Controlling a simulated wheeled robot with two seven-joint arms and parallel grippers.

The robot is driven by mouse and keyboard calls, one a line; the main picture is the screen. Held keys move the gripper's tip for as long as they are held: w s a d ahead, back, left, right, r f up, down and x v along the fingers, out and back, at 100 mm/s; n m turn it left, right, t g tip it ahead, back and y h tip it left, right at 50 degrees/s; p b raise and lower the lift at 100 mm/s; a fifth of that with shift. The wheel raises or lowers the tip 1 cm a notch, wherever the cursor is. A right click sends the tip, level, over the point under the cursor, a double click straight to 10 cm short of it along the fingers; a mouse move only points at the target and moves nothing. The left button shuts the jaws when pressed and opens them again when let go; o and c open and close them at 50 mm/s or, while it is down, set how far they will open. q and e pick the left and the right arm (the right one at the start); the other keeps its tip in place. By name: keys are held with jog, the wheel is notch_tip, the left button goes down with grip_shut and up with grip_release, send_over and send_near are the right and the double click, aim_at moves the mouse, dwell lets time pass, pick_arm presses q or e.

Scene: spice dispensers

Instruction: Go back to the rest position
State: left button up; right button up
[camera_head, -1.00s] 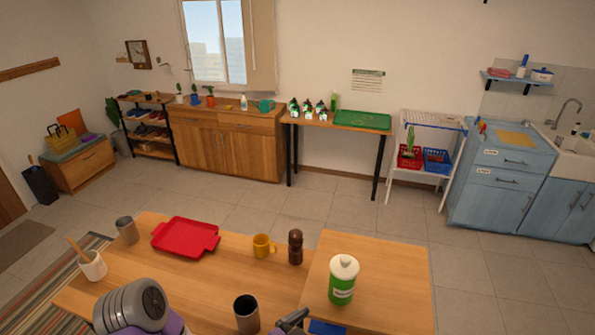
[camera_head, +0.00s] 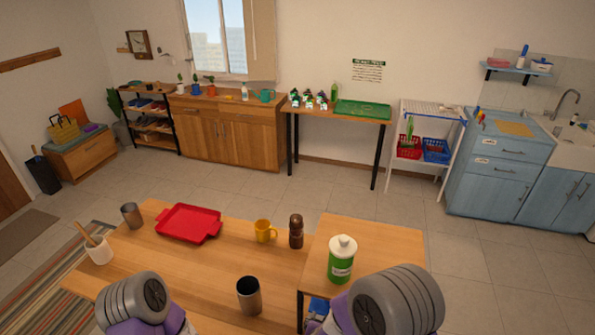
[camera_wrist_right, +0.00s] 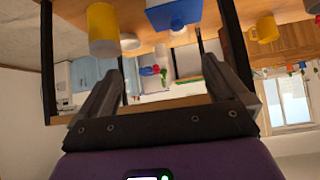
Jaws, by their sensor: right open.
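My right gripper (camera_wrist_right: 160,68) is open and empty in the right wrist view, its two dark fingers apart. That view looks upside down, with a wooden tabletop along its top edge. In the head view only my right arm's grey and purple links show at the lower right, and its gripper is hidden. My left arm's links show at the lower left, and its gripper is out of view. A white and green canister (camera_head: 341,262), a brown mill (camera_head: 296,231), a yellow mug (camera_head: 263,231) and a dark metal cup (camera_head: 249,296) stand upright on the table (camera_head: 215,265), apart from my arms.
A red tray (camera_head: 188,222), a grey cup (camera_head: 131,216) and a white pot (camera_head: 98,250) stand on the table's left. The wrist view also shows a yellow cup (camera_wrist_right: 102,28) and a blue box (camera_wrist_right: 172,14). Floor beyond the table is clear.

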jog(key=s+f+n+g+y, duration=0.2)
jog(key=s+f+g+y, duration=0.55)
jog(key=s+f, duration=0.9)
notch_tip(320, 180, down, 10)
jog(key=b, duration=1.2)
jog(key=shift+s+d+f, duration=0.2)
jog(key=shift+s+d, duration=0.1)
jog(key=shift+d, duration=0.1)
jog(key=shift+g, duration=0.25)
